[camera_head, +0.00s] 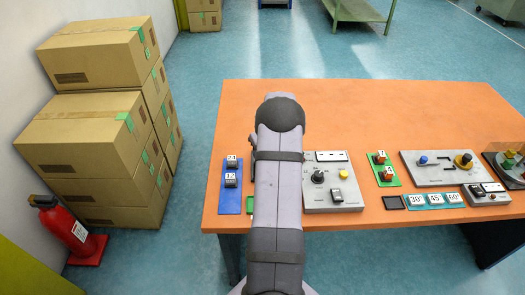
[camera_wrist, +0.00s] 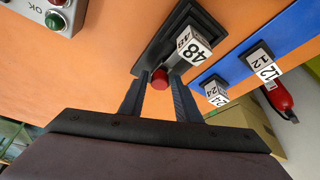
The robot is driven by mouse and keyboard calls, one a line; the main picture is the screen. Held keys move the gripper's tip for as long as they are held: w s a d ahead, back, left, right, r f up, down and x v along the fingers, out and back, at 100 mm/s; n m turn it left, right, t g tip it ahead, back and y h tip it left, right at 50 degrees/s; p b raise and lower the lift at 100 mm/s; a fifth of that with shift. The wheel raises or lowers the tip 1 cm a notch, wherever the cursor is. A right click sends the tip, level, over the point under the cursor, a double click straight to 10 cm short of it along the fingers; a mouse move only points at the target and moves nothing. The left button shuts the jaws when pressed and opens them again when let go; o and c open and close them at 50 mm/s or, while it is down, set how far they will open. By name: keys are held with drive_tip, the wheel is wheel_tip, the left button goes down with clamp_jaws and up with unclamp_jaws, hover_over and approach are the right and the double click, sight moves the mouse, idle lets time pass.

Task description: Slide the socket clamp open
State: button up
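In the wrist view, a dark socket fixture (camera_wrist: 152,58) lies on the orange table and holds a block marked 48 (camera_wrist: 192,46). A red knob (camera_wrist: 160,78) sits at the fixture's near end. I take it to be the clamp's handle. My gripper (camera_wrist: 160,84) has its two dark fingers apart, one on each side of the red knob. A narrow gap seems to show beside the knob, but contact is hard to judge. In the head view my arm hides the fixture, the knob and the gripper.
A blue strip (camera_head: 230,205) with blocks 24 and 12 lies left of my arm. A grey joystick panel (camera_head: 315,198) stands to its right, then a green strip (camera_head: 379,178) and another grey panel (camera_head: 440,178). A button box (camera_wrist: 65,12) shows in the wrist view. The table's far side is clear.

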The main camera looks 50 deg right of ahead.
clamp_jaws()
drive_tip(key=shift+w+d+b, duration=0.5)
drive_tip(key=shift+w+d, duration=0.35)
drive_tip(key=shift+w, duration=0.05)
drive_tip(key=shift+d+r, duration=0.15)
drive_tip(key=shift+w, duration=0.1)
drive_tip(key=shift+o, duration=0.2)
unclamp_jaws()
drive_tip(key=o, duration=0.4)
drive_tip(key=shift+c, duration=0.2)
drive_tip(key=b+v, duration=0.2)
drive_tip(key=v, duration=0.5)
